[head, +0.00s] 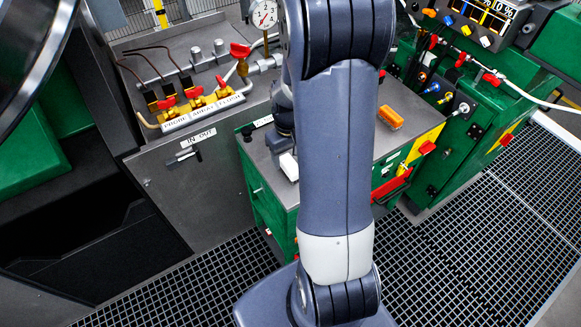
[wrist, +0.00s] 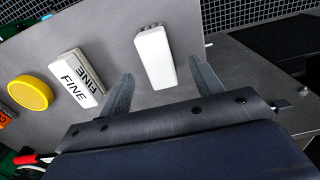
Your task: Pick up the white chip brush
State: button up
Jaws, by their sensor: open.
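A white, narrow block-like thing (wrist: 155,52), apparently the white chip brush, lies on the grey top of the green cabinet in the wrist view. Small bumps show at its far end; bristles cannot be made out. My gripper (wrist: 162,72) is open, with one finger on each side of its near end and visible gaps to both. I cannot tell the height of the fingers above the top. In the head view a white piece (head: 289,167), probably the same brush, shows at the left of my arm, which hides most of the gripper.
A white block marked FINE (wrist: 77,78) and a yellow round thing (wrist: 31,93) lie left of the gripper. An orange object (head: 390,117) sits on the cabinet top (head: 392,145). Brass valves with red handles (head: 195,93) stand on the grey bench behind at left.

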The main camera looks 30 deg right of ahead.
aim_at(290, 163)
jog(key=shift+s+d+f, duration=0.1)
jog(key=shift+f, duration=2.05)
jog(key=shift+c, duration=0.4)
jog(key=c, duration=1)
notch_tip(290, 163, up, 10)
jog(key=shift+r, duration=0.1)
